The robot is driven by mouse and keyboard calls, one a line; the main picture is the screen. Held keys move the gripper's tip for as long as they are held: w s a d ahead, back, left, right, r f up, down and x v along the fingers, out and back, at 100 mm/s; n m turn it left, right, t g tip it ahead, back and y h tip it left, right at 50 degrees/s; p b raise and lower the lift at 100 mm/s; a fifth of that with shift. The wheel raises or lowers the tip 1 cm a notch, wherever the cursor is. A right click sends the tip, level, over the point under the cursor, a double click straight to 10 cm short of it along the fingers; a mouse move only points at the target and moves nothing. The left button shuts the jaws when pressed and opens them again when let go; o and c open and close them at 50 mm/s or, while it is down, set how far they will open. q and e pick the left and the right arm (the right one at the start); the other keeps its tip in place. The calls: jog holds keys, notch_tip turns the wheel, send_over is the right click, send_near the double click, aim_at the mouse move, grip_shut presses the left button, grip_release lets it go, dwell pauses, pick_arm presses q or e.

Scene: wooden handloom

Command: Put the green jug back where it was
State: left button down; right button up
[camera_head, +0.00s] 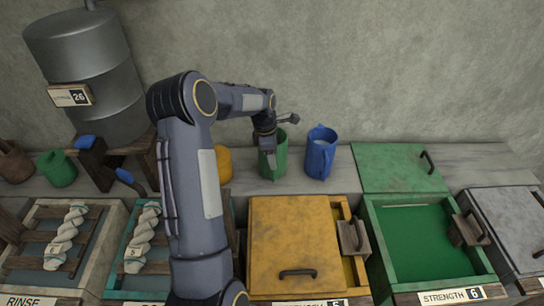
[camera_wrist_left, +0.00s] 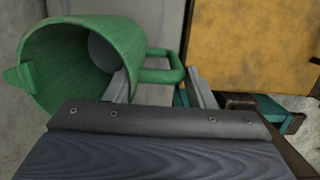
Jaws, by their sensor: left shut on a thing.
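The green jug (camera_head: 279,160) is upright at the back shelf, left of the blue jug (camera_head: 320,155). I cannot tell whether its base touches the shelf. My left gripper (camera_head: 268,143) is shut on its handle. In the left wrist view the green jug (camera_wrist_left: 75,60) shows its open mouth, spout and handle, and the gripper's fingers (camera_wrist_left: 163,88) are at the handle. The jug looks empty inside, though its bottom is partly hidden. My right gripper is not in view.
A yellow jug (camera_head: 224,166) is partly hidden behind my left arm. Another green vessel (camera_head: 57,169) stands far left, below a metal drum (camera_head: 88,75). In front are a yellow-lidded vat (camera_head: 295,240) and an open green vat (camera_head: 420,235); a green lid (camera_head: 395,168) lies behind it.

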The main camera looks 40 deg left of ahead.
pick_arm(q)
jog(key=shift+f, duration=0.1)
jog(key=c, duration=0.6)
grip_release()
jog(key=shift+c, duration=0.2)
notch_tip(320, 180, up, 12)
jog(key=s+a, duration=0.1)
jog(key=s+d+r+m, duration=0.4)
jog(key=d+r+m, duration=0.1)
jog(key=s+d+f+m+t+h, duration=0.1)
jog(key=s+d+m+t, duration=0.1)
jog(key=s+d+m, duration=0.7)
jog(key=s+d+f+m+t+h, duration=0.1)
jog(key=s+d+f+m+t, duration=0.1)
jog(key=s+d+m, duration=0.7)
jog(key=s+m, duration=0.1)
jog(key=s, duration=0.3)
jog(key=shift+s+d, duration=0.15)
jog(key=shift+s, duration=0.2)
jog(key=shift+r, duration=0.1)
